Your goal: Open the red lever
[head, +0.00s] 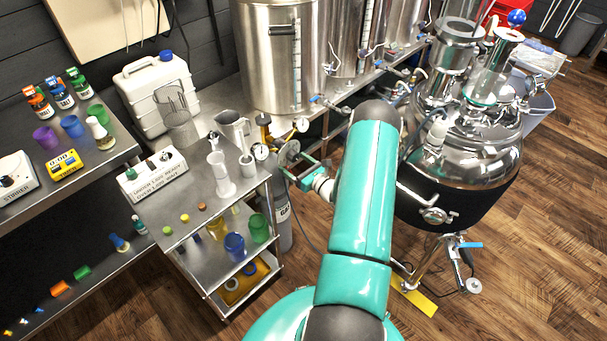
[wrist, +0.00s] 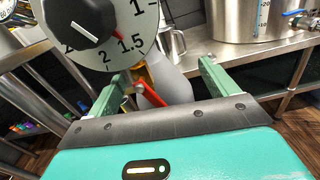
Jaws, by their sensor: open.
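In the wrist view, a short red lever (wrist: 151,96) slants down to the right from a brass-coloured fitting (wrist: 144,75) in front of a grey gas cylinder (wrist: 176,84). My gripper (wrist: 163,72) is open, with one green finger on each side of the lever. The lever lies nearer the left finger; whether they touch I cannot tell. A round white dial with a black knob (wrist: 85,18) covers part of the view at upper left. In the head view, my gripper (head: 295,170) is by the top of the cylinder (head: 283,222); I cannot make out the lever there.
A steel trolley (head: 185,238) with a jug, graduated cylinders and a labelled white box stands left of my gripper. A bench with large steel kettles (head: 276,70) is behind it. A steel vessel (head: 455,165) on legs stands to the right. Wooden floor is open at right.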

